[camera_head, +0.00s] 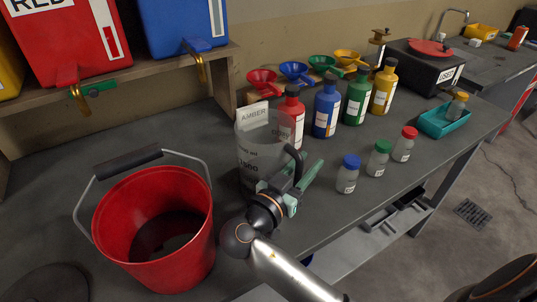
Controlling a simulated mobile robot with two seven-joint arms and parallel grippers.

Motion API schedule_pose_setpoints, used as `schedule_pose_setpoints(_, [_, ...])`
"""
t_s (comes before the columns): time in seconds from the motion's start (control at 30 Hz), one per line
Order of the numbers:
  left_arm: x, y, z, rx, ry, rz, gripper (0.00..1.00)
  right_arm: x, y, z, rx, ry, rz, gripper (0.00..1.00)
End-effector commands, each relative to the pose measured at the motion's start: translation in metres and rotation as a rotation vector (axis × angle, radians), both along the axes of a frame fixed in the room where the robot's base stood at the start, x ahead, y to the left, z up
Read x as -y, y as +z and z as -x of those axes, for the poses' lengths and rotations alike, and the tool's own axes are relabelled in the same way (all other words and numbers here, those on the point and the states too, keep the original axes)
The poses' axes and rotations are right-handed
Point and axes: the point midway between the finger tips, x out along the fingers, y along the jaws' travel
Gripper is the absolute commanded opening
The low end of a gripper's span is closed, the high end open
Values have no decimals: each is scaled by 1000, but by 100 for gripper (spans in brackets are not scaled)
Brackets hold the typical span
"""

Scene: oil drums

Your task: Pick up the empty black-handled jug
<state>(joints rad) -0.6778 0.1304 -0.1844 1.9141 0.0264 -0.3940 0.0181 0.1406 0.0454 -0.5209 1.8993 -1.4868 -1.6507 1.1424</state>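The clear grey jug (254,152) with a black handle stands upright on the grey bench, marked with dark print. It looks empty. Its handle (299,166) faces right, toward my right gripper (291,184). That gripper reaches in from the bottom of the view. Its green fingers look spread, one on each side of the handle's lower part. I cannot tell whether either touches it. The gripper hides the lower right of the jug. My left gripper is not in view.
A red bucket (146,240) stands left of the jug. Red, blue, green and yellow bottles (326,110) stand close behind and right, with small capped jars (378,160) in front of them. Drums with taps (80,45) sit on a shelf.

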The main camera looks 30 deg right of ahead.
Motion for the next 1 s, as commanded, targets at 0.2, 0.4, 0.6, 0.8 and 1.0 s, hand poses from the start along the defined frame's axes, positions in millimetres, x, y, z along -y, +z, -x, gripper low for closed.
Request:
schedule_pose_setpoints(0.2, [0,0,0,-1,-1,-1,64,0,0,0,0,0,0,36])
schedule_pose_setpoints(0.4, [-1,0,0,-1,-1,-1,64,0,0,0,0,-1,0,13])
schedule_pose_setpoints(0.6, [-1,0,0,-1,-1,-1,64,0,0,0,0,-1,0,0])
schedule_pose_setpoints(0.8, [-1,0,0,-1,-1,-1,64,0,0,0,0,-1,0,0])
schedule_pose_setpoints(1.0, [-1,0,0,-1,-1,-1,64,0,0,0,0,-1,0,0])
